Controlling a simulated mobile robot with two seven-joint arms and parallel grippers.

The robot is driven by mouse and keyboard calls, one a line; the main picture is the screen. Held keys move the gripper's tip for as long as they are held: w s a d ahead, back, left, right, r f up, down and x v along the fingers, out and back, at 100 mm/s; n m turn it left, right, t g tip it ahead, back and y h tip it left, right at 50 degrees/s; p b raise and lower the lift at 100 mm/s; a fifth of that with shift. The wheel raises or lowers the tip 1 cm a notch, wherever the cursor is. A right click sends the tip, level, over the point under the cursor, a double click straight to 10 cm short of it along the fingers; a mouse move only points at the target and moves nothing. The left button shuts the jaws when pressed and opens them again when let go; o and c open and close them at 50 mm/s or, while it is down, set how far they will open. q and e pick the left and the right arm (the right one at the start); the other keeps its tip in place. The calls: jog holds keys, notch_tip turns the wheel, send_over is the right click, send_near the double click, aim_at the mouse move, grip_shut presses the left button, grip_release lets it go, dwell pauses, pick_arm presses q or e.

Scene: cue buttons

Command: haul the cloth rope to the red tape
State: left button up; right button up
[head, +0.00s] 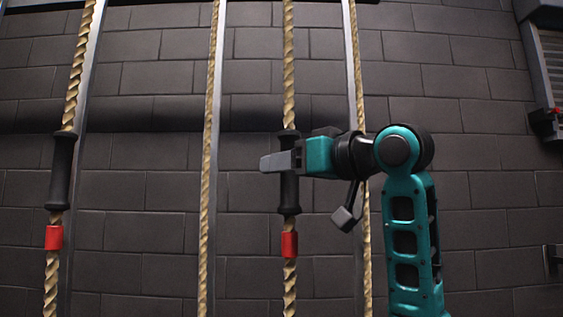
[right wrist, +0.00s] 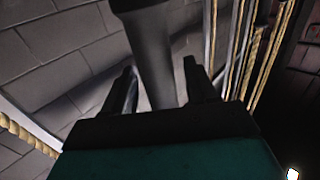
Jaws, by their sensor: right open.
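Two thick tan twisted ropes hang in the head view, one at the left (head: 73,85) and one near the middle (head: 289,60). Each runs through a black sleeve-like handle, the left handle (head: 61,172) and the middle handle (head: 289,200). Red tape wraps each rope just below its handle, on the left rope (head: 54,237) and the middle rope (head: 289,245). My right gripper (head: 280,162) is open at the middle handle, with a finger across its front. In the right wrist view the handle (right wrist: 152,55) stands between the open fingers (right wrist: 160,85). My left gripper is out of view.
Thinner ropes (head: 210,120) and (head: 357,60) run beside grey metal rails (head: 217,70). A dark block wall (head: 470,110) stands behind. A grey louvred unit (head: 553,70) is at the upper right edge.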

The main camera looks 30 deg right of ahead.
jog(key=shift+x, duration=0.85)
jog(key=shift+c, duration=0.2)
grip_shut()
